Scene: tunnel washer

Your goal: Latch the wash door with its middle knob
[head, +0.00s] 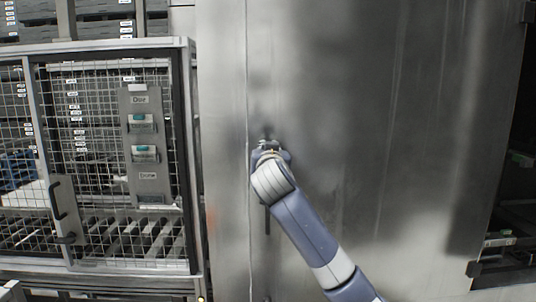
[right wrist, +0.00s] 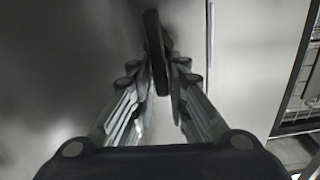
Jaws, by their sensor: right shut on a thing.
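The wash door (head: 370,110) is a large, plain steel panel filling the middle and right of the head view. A thin vertical seam runs along its left side, and the panel looks about flush there. My right gripper (head: 270,148) is at the door face, just right of this seam. In the right wrist view, its fingers (right wrist: 158,75) are shut on a dark, elongated knob (right wrist: 154,40) standing out from the steel. In the head view my gripper and arm hide most of the knob. My left gripper is in neither view.
A wire-mesh gate (head: 110,160) in a metal frame stands to the left, with a grey control panel (head: 143,140) carrying green-marked switches. Behind the mesh are rollers. Dark openings with racks lie past the door's right edge. The steel face around my gripper is clear.

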